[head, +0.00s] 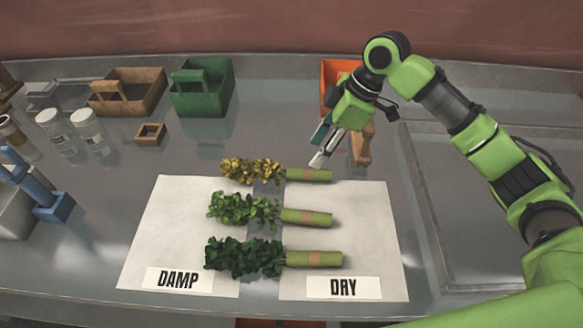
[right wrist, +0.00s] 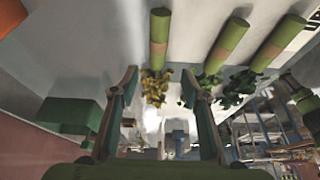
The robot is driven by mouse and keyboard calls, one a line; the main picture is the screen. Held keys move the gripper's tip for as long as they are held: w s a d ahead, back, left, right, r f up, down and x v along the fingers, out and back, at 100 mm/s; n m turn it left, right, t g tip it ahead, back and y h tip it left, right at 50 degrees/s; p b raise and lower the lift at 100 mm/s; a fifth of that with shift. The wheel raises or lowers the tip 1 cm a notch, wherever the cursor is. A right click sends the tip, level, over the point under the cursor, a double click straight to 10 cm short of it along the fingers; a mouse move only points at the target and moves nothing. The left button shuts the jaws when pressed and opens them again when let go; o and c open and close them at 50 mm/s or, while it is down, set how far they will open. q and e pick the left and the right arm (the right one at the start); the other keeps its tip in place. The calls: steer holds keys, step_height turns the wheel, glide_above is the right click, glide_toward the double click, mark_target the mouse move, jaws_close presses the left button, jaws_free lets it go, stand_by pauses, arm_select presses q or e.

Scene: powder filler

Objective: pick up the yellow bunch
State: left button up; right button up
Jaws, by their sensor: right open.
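The yellow bunch lies sideways at the top of three bunches in the head view, with mottled yellow leaves (head: 252,171) at left and a pale green wrapped stem (head: 308,175) at right. Its stem (right wrist: 159,38) and yellow leaves (right wrist: 155,86) also show in the right wrist view. My right gripper (head: 326,152) is just above and behind the stem in the head view. In the right wrist view its fingers (right wrist: 160,78) are spread, with the yellow bunch appearing between them and nothing held. Whether a finger touches the stem cannot be told. My left gripper is out of view.
A light green bunch (head: 245,210) and a dark green bunch (head: 245,257) lie just in front, across the DAMP sheet (head: 165,225) and DRY sheet (head: 375,230). A green caddy (head: 202,88), brown caddy (head: 127,92) and orange bin (head: 338,72) stand behind.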

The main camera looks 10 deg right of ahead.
mark_target(305, 171)
steer(key=x, duration=0.4)
steer(key=shift+w, duration=0.1)
steer(key=shift+w+a+f, duration=0.1)
steer(key=shift+f, duration=0.05)
steer(key=p+x, duration=0.1)
steer(key=x, duration=0.1)
steer(key=p+x, duration=0.1)
steer(key=x, duration=0.1)
steer(key=shift+d+f, duration=0.15)
steer(key=shift+d, duration=0.1)
steer(key=shift+a+f, duration=0.1)
steer(key=shift+f, duration=0.3)
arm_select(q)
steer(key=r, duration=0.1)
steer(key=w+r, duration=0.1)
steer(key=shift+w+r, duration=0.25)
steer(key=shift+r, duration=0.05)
arm_select(e)
steer(key=shift+f, duration=0.1)
arm_select(q)
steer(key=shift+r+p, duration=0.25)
steer(key=shift+p, duration=0.1)
arm_select(e)
steer(key=shift+f, duration=0.25)
steer(key=c, duration=1.1)
